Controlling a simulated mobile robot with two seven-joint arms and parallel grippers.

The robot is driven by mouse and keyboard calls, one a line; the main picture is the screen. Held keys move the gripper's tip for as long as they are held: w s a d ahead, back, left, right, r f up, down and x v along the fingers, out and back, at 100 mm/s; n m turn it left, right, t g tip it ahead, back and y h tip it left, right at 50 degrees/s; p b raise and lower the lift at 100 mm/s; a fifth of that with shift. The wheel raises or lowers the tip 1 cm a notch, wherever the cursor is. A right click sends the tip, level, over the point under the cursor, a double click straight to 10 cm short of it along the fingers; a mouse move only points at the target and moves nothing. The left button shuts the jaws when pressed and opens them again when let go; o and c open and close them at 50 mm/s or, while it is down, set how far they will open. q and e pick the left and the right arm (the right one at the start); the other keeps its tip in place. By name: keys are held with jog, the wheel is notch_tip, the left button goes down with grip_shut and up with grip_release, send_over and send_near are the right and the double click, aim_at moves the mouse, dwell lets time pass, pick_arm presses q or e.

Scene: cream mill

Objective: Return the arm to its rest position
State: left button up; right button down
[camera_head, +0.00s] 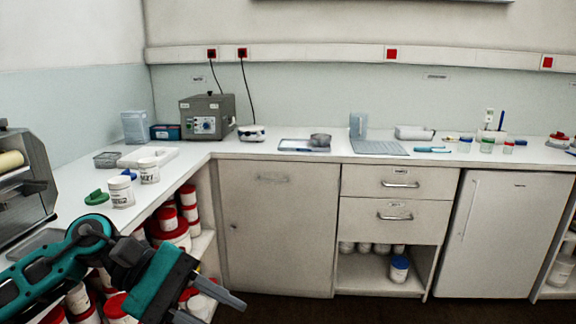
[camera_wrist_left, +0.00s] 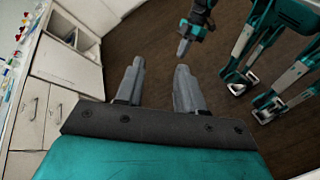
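My left arm (camera_head: 92,249) comes in from the lower left of the head view, in front of the left counter. My left gripper (camera_head: 217,312) is low in front of the shelves under that counter. In the left wrist view its two grey fingers (camera_wrist_left: 160,66) stand apart with only dark floor between and beyond them, so it is open and empty. A teal and grey gripper (camera_wrist_left: 189,37), apparently my right one, shows at the top of the left wrist view; its finger opening is unclear. It is not in the head view.
The left counter (camera_head: 80,184) carries tubs and a roller machine (camera_head: 22,180). Shelves of red-lidded tubs (camera_head: 172,227) are close behind the left gripper. The back counter (camera_head: 262,146) holds instruments above cabinets and drawers (camera_head: 394,205). Dark floor (camera_head: 400,308) in front looks clear.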

pick_arm(q)
jog(key=w+d+r+n+t+h, duration=0.15)
jog(key=d+n+t+h, duration=0.5)
jog(key=n, duration=0.75)
jog(key=w+a+f+n+t+y, duration=0.1)
jog(key=a+f+n+t+y, duration=0.3)
jog(key=n, duration=0.7)
jog(key=w+a+f+n+t+y+p, duration=0.1)
jog(key=a+f+n+t+y, duration=0.3)
jog(key=n, duration=0.8)
jog(key=w+a+f+n+t+y, duration=0.15)
jog(key=f+n+t+y, duration=0.35)
jog(key=n, duration=0.6)
jog(key=s+a+f+n+g+y, duration=0.2)
jog(key=s+f+n+g, duration=0.1)
jog(key=s+f+n, duration=0.3)
jog(key=s+a+f+n+g+y, duration=0.2)
jog(key=s+f+n, duration=0.4)
jog(key=f, duration=0.5)
jog(key=shift+s+a+n+g+p, duration=0.4)
jog(key=shift+n+g+p, duration=0.05)
jog(key=shift+n, duration=0.45)
